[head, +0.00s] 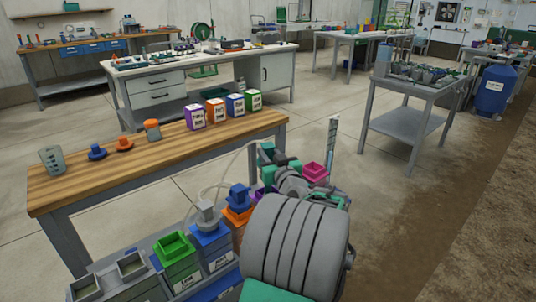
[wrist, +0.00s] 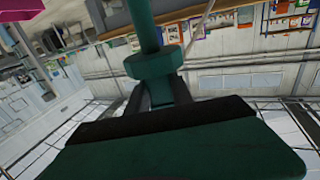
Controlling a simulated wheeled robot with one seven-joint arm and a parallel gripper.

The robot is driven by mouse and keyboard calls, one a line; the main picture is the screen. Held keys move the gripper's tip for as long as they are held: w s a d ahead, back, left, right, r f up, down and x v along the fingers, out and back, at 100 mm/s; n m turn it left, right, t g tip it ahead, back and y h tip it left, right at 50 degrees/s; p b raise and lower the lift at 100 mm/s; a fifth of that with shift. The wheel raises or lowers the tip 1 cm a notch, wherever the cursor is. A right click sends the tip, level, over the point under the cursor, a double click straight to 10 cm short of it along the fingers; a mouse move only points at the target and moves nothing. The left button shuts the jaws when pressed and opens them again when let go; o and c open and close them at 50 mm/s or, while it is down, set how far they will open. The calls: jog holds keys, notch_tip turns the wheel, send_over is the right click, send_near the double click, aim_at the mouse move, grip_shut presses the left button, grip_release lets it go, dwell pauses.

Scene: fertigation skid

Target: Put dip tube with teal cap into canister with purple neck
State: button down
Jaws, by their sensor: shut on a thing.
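The dip tube's teal cap (wrist: 150,65) sits between the fingers of my gripper (wrist: 160,92) in the wrist view; its stem runs to the top edge of the picture. In the head view my gripper (head: 278,162) is beyond my grey wrist, shut on the teal cap (head: 267,149). Most of the tube is hidden. The canister with the purple neck (head: 259,193) stands in the low row, just right of the orange-necked one. Only a bit of purple shows; my arm hides the rest. The gripper is above and near it.
Blue-necked (head: 210,236), orange-necked (head: 236,215) and green-necked (head: 174,247) canisters stand to the left; the blue and orange ones bear caps. A pink neck (head: 314,172) is right of my gripper. A wooden bench (head: 110,172) with caps and coloured boxes lies behind. Pale hoses loop near the row.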

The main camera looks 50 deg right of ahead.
notch_tip(320, 180, down, 10)
jog(key=b, duration=0.9)
jog(key=shift+b, duration=0.4)
jog(key=c, duration=1.1)
grip_release()
jog(key=shift+o, duration=0.2)
jog(key=p+v, duration=0.1)
jog(key=v, duration=0.7)
